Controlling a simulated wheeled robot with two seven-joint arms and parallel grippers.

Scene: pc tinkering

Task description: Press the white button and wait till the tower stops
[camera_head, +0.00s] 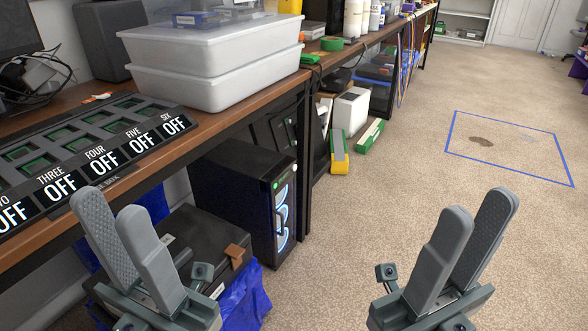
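The black computer tower (235,190) stands on the floor under the left workbench. Its front panel faces right and has glowing blue-white curved lights (282,212). Small bright spots show near the top of the front; I cannot tell clearly which is the white button. My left gripper (110,202) is at the lower left, in front of the bench and nearer to me than the tower, open and empty. My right gripper (480,203) is at the lower right over the carpet, open and empty. Neither gripper appears to touch the tower.
A black case (195,240) and a blue bag (243,300) sit in front of the tower. The wooden bench (225,122) holds a switch panel marked OFF (95,160) and stacked white bins (215,80). Yellow and green boxes (340,152) lie beyond.

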